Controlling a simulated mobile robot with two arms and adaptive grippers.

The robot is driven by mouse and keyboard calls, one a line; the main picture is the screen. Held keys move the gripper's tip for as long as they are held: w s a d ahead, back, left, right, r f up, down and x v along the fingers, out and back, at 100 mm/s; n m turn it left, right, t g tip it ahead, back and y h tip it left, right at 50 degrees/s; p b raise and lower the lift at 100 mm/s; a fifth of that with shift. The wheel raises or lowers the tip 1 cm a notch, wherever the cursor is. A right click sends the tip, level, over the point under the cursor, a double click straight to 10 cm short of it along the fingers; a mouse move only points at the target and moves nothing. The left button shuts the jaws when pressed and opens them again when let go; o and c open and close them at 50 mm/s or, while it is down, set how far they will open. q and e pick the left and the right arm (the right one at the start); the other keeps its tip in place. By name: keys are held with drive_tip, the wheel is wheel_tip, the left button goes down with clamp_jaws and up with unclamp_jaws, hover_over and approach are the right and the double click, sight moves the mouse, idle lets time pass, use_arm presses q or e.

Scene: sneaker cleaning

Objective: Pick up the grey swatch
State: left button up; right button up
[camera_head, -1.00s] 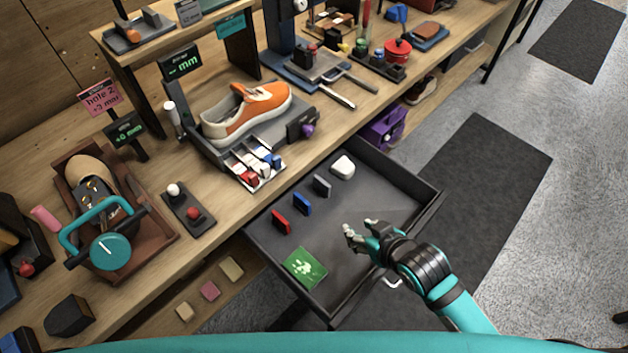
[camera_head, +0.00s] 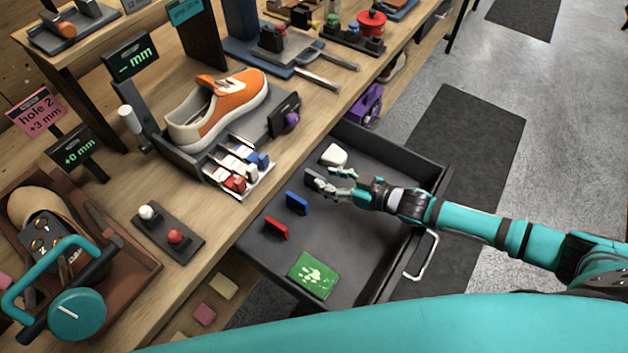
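The open dark drawer (camera_head: 365,253) holds a row of small swatches. A red swatch (camera_head: 277,228) and a blue swatch (camera_head: 297,204) stand upright in it. My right gripper (camera_head: 326,180) is over the drawer, just beyond the blue swatch, at the grey swatch's place in the row. Its fingers look spread apart. My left gripper is not in view.
A white rounded block (camera_head: 334,155) lies just beyond my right gripper, and a green card (camera_head: 313,275) lies at the drawer's near end. An orange sneaker (camera_head: 220,108) and a rack of swatches (camera_head: 238,167) stand on the bench to the left.

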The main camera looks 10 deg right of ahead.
sight(320, 177)
drive_tip(key=x, duration=0.3)
drive_tip(key=shift+w+a, duration=0.2)
drive_tip(key=shift+a, duration=0.2)
drive_tip(key=shift+w+a+f, duration=0.3)
drive_tip(key=shift+w+a, duration=0.05)
drive_tip(key=shift+w, duration=0.05)
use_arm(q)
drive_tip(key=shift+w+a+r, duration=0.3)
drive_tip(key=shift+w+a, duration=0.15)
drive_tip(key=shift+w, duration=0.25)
use_arm(e)
clamp_jaws()
